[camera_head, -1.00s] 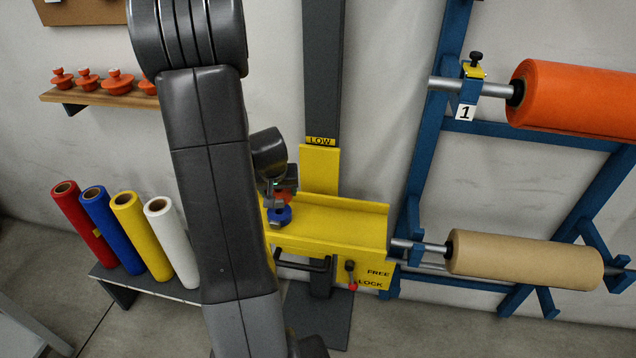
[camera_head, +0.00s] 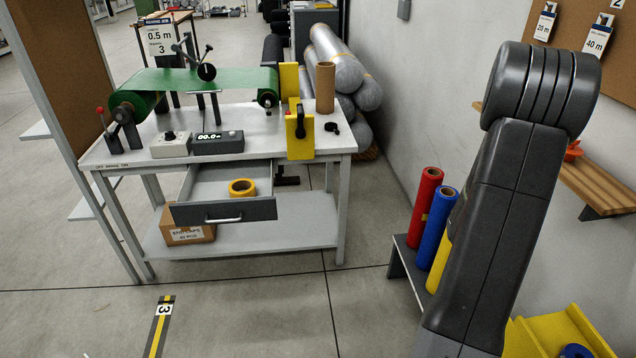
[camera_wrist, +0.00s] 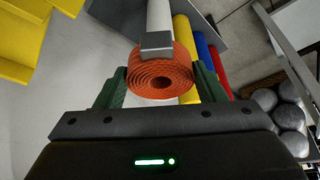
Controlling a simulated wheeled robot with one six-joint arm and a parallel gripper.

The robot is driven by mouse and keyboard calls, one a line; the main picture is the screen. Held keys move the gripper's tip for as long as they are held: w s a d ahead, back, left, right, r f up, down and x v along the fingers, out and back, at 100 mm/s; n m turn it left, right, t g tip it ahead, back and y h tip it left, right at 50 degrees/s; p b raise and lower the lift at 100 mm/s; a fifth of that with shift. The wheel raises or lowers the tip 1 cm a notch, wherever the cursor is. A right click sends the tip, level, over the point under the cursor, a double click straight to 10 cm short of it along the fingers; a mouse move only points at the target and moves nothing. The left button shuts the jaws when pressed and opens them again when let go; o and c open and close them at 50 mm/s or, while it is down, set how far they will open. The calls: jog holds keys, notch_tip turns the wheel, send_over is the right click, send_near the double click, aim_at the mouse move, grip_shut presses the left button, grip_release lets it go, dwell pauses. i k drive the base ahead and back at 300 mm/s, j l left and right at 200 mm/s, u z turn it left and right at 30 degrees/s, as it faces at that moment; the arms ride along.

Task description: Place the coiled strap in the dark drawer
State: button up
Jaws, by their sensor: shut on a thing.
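The coiled strap is an orange spiral coil (camera_wrist: 160,78) with a grey buckle-like piece (camera_wrist: 157,41) at its top edge. In the wrist view my gripper (camera_wrist: 163,84) is shut on it, with a green finger on each side. The dark drawer (camera_head: 190,213) has a dark grey front with a light handle. It stands pulled out under the white workbench, and a yellow roll (camera_head: 242,187) lies inside. My gripper and the coil do not show in the head view, where my arm fills the right side.
The workbench (camera_head: 340,140) carries a green belt (camera_head: 190,80), a display box (camera_head: 217,143) and a cardboard tube (camera_head: 325,88). A carton (camera_head: 187,230) sits on its lower shelf. Red (camera_head: 425,200) and blue (camera_head: 437,222) rolls stand near my arm. The floor before the bench is clear.

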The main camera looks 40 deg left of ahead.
aim_at(225, 186)
jog(key=j+u, duration=0.25)
jog(key=u, duration=0.15)
jog(key=j+u, duration=0.25)
jog(key=u, duration=0.15)
jog(key=i+j+u, duration=0.1)
jog(key=u, duration=0.3)
jog(key=i+j+u, duration=0.1)
jog(key=j+u, duration=0.3)
jog(key=l, duration=0.1)
